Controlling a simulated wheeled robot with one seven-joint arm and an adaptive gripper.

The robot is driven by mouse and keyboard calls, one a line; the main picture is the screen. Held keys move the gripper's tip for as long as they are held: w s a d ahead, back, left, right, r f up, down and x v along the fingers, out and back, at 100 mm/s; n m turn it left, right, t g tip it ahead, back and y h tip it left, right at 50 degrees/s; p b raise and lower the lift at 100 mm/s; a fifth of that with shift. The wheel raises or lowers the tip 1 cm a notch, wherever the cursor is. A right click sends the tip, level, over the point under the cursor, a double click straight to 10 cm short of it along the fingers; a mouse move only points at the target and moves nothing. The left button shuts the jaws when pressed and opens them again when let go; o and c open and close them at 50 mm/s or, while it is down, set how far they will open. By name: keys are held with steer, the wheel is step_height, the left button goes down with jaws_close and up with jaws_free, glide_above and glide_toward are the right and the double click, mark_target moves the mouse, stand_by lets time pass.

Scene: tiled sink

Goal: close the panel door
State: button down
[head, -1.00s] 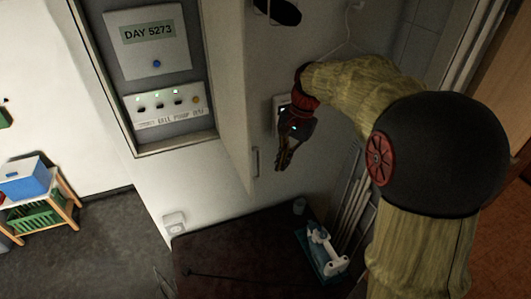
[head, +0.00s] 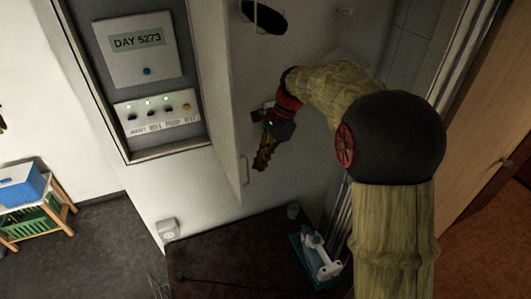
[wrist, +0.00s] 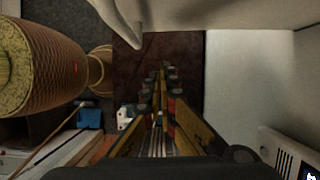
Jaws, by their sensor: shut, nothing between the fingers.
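The panel door (head: 218,88) stands open, swung out to the right of the recessed control panel (head: 140,45). A thin bar handle (head: 244,170) is on its lower free edge. My gripper (head: 261,165) is shut and empty, fingers pointing down, just right of the door's free edge and handle. A small gap shows between them in the head view; I cannot tell the depth. In the wrist view the closed fingers (wrist: 163,75) point over the dark surface below, and a pale slab, likely the door (wrist: 215,12), crosses the top.
A shelf with a blue box (head: 20,186) stands far left. The wall is right of my gripper.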

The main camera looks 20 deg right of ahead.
mark_target(249, 175)
steer(key=a+f, duration=0.2)
steer(key=a, duration=0.1)
steer(key=a+f, duration=0.1)
steer(key=shift+s+a+p, duration=0.15)
steer(key=shift+a+p, duration=0.15)
steer(key=shift+p, duration=0.1)
steer(key=shift+a+f, duration=0.1)
steer(key=shift+a, duration=0.2)
steer(key=shift+a, duration=0.1)
